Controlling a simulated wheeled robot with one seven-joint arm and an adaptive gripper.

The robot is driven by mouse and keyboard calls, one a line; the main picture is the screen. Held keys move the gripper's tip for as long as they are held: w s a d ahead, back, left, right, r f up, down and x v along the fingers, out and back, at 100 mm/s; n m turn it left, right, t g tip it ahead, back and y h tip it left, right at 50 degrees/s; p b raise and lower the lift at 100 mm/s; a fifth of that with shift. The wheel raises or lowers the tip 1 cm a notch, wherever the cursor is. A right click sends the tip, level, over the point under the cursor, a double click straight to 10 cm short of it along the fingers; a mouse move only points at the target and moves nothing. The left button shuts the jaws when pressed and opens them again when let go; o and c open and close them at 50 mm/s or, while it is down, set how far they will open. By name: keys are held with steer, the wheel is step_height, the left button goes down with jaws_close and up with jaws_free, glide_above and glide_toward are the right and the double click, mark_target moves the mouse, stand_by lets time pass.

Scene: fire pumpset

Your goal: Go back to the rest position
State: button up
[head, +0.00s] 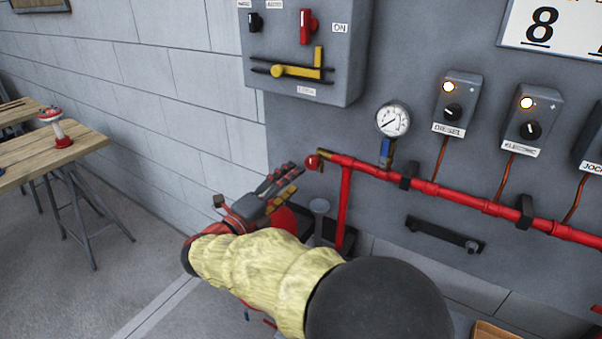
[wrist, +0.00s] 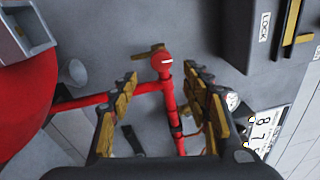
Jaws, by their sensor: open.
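My gripper (head: 295,172) is in the middle of the head view, at the end of my arm in its yellow sleeve. Its fingers point towards the red pipe's capped left end (head: 313,162) and look apart from it. In the wrist view my gripper (wrist: 162,76) is open, with its two padded fingers spread and nothing held between them. The red cap (wrist: 162,63) and a small brass lever (wrist: 147,52) show between and beyond the fingertips. I cannot tell the exact distance to the pipe.
A grey panel box (head: 345,60) with a yellow lever (head: 300,72) hangs above. A pressure gauge (head: 393,119) and switch boxes (head: 458,98) are on the right. A wooden table (head: 60,152) stands at the left, with open floor (head: 90,280) before it.

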steer(key=shift+v, duration=1)
